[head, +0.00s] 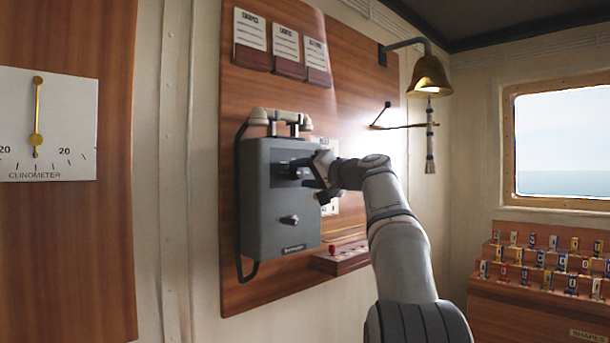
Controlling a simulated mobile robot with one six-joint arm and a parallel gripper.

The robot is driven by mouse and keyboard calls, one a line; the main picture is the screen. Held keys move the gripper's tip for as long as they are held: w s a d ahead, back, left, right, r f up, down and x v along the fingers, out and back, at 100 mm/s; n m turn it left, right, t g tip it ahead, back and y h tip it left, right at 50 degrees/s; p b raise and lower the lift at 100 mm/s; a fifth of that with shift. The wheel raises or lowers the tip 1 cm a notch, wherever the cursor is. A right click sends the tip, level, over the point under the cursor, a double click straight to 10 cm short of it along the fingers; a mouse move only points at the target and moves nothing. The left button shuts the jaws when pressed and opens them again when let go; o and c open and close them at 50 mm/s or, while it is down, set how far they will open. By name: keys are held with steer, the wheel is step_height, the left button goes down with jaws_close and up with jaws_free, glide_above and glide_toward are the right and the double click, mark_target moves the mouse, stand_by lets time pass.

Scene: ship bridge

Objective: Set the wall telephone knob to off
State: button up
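The wall telephone is a grey box (263,215) mounted on a wooden wall panel, with a pale handset (280,117) lying across its top. My gripper (298,171) is at the upper part of the box's front, coming from the right. It covers the part of the face there, so any upper knob is mostly hidden. I cannot tell whether the fingers are open or closed on something, or touching the face. Knob markings are too small to read.
A small red-brown ledge (341,258) juts out below right of the telephone. A brass bell (430,77) with a rope hangs at upper right. A clinometer (48,125) is at left.

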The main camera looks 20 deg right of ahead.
steer(key=b+v, duration=0.1)
steer(key=v, duration=0.6)
steer(key=shift+s+d, duration=0.1)
steer(key=shift+s, duration=0.25)
stand_by(0.4)
